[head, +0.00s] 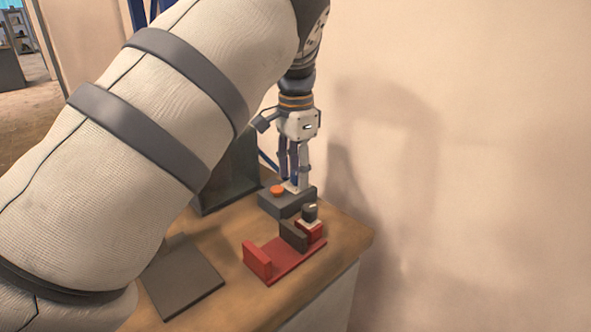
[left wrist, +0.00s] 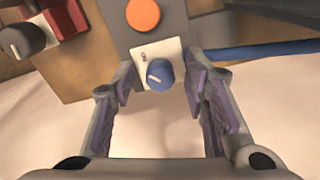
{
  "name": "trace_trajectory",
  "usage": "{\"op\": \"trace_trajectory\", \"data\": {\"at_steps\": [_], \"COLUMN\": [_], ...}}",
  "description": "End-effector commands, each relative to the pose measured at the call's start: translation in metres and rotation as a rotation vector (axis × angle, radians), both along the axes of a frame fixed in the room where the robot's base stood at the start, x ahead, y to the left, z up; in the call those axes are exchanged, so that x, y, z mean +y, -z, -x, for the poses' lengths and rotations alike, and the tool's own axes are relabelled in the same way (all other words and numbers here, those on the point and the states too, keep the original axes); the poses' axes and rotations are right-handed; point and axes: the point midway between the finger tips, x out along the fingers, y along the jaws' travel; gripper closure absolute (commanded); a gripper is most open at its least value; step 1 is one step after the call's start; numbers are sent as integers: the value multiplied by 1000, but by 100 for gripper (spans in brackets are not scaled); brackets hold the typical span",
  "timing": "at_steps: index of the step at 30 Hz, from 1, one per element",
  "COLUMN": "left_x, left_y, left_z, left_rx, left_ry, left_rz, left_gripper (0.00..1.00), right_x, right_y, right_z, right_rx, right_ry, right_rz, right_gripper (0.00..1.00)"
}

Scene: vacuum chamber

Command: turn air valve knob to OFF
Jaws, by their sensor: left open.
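A dark grey box (head: 287,203) with an orange button (head: 277,189) stands on the wooden bench. In the left wrist view a blue knob (left wrist: 160,74) with a white pointer mark sits on the white plate (left wrist: 150,54) at the end of this box. The small marking on the plate is too blurred to read. My left gripper (head: 294,182) points down at this end of the box. In the left wrist view its open fingers (left wrist: 160,92) are on either side of the blue knob, with gaps visible. In the head view the fingers hide the knob.
A red fixture (head: 285,262) with a dark block and a black knob (head: 310,211) stands just in front of the box. A dark plate (head: 184,280) lies to the left. A blue hose (left wrist: 255,51) runs beside the box. A plain wall (head: 480,150) is close on the right.

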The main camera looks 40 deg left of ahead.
Motion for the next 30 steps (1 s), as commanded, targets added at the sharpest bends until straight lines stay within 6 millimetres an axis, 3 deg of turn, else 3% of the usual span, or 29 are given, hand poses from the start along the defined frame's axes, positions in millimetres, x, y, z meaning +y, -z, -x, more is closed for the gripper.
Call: {"op": "trace_trajectory", "data": {"at_steps": [4, 9, 10, 20, 30], "left_x": [0, 0, 0, 0, 0], "left_y": [0, -1, -1, -1, -3], "left_z": [0, 0, 0, 0, 0], "left_rx": [0, 0, 0, -2, -4], "left_ry": [0, 0, 0, -25, -239], "left_rz": [0, 0, 0, 1, 3], "left_gripper": [59, 98, 100, 100, 100], "right_x": [0, 0, 0, 0, 0], "right_y": [0, 0, 0, -1, -8], "right_z": [0, 0, 0, -1, -9], "right_rx": [0, 0, 0, -5, -32], "right_ry": [0, 0, 0, 0, -1], "right_rz": [0, 0, 0, 0, 0], "right_gripper": [100, 100, 100, 100, 100]}}
